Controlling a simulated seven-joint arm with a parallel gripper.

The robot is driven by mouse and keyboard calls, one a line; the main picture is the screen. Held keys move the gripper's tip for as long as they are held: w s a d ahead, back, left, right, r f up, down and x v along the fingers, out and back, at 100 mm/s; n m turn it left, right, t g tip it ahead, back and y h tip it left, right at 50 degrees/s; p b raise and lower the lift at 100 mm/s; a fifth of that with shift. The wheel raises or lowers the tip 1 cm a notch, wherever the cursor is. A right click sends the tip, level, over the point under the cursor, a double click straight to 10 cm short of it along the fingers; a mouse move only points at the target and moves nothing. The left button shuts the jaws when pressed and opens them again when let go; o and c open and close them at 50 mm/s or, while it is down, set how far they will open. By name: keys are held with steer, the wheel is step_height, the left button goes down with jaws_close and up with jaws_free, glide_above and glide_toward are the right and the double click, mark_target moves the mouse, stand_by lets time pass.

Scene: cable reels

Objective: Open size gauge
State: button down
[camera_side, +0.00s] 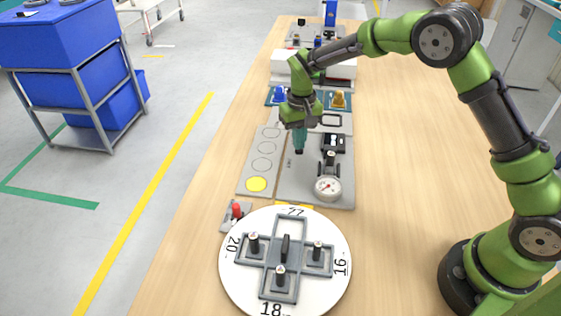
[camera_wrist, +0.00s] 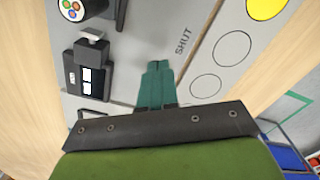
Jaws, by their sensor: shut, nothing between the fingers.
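I cannot tell which part is the size gauge. In the wrist view the black block (camera_wrist: 88,82) has white windows and a grey top piece. My gripper (camera_side: 299,150) points down over the plate's left part, left of the block. Its teal fingers (camera_wrist: 154,78) are shut and empty. The word SHUT (camera_wrist: 183,40) is printed on the plate beside them. What lies under the fingers is hidden.
A strip with ring outlines and a yellow disc (camera_side: 256,184) lies left of the plate. A red-knobbed lever (camera_side: 236,211) and a white turntable with grey holders (camera_side: 232,279) are nearer the camera. Blue and yellow pieces stand behind. The wooden table's right side is clear.

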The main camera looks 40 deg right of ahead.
steer(key=shift+s+a+r, duration=0.15)
steer(key=shift+s+a, duration=0.25)
steer(key=shift+a, duration=0.05)
step_height(320, 180, up, 7)
stand_by(0.3)
steer(key=c, duration=1.8)
jaws_free()
